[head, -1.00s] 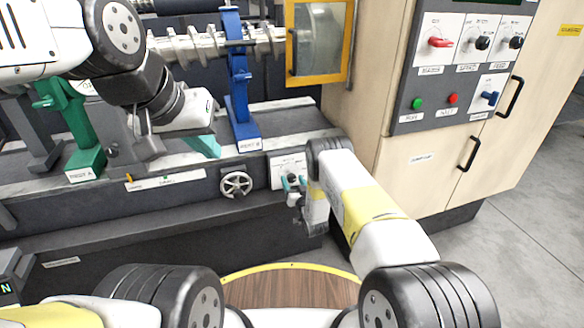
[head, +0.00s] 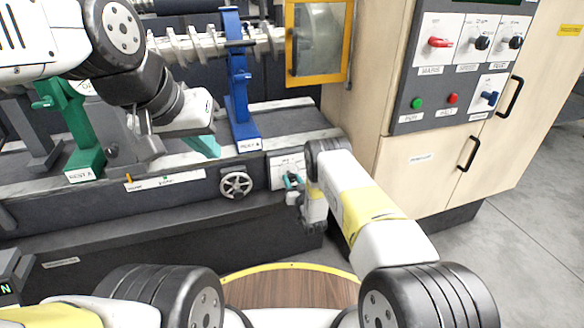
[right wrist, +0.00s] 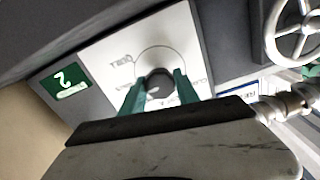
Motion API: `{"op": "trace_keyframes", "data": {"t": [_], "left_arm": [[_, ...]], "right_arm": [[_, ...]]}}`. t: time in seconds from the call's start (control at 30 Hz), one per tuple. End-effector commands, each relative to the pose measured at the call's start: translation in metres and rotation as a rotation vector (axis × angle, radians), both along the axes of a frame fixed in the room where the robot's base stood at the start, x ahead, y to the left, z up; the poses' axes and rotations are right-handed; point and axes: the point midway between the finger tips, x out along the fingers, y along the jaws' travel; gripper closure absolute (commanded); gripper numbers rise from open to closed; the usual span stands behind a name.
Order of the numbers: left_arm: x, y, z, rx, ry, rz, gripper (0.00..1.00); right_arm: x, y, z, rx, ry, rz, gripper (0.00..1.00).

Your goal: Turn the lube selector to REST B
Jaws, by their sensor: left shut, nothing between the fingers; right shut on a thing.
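The lube selector is a dark round knob (right wrist: 158,82) on a white plate (right wrist: 115,60) with printed marks around it. The lettering is too blurred to read, and I cannot tell which mark the knob points at. In the head view the plate (head: 284,164) is on the front of the machine bed, and my right wrist partly covers it. My right gripper (head: 293,183) is at the plate. Its teal fingers (right wrist: 159,92) are shut on the knob, one on each side. My left gripper (head: 203,145) is shut and empty above the bed, left of the blue rest.
A handwheel (head: 236,185) sits just left of the selector plate. The green rest (head: 82,130) and the blue rest (head: 238,90) stand on the bed. A cabinet with a control panel (head: 460,60) stands to the right. Open floor (head: 530,240) lies at the far right.

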Motion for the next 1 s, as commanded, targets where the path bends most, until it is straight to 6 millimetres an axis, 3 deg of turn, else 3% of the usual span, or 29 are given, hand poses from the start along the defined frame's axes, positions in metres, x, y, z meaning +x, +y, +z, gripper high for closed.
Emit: {"op": "trace_keyframes", "data": {"t": [1.0], "left_arm": [[0.0, 0.0, 0.0, 0.0, 0.0, 0.0, 1.0]], "right_arm": [[-0.0008, -0.0002, -0.0013, -0.657, -0.212, 0.001, 1.0]]}}
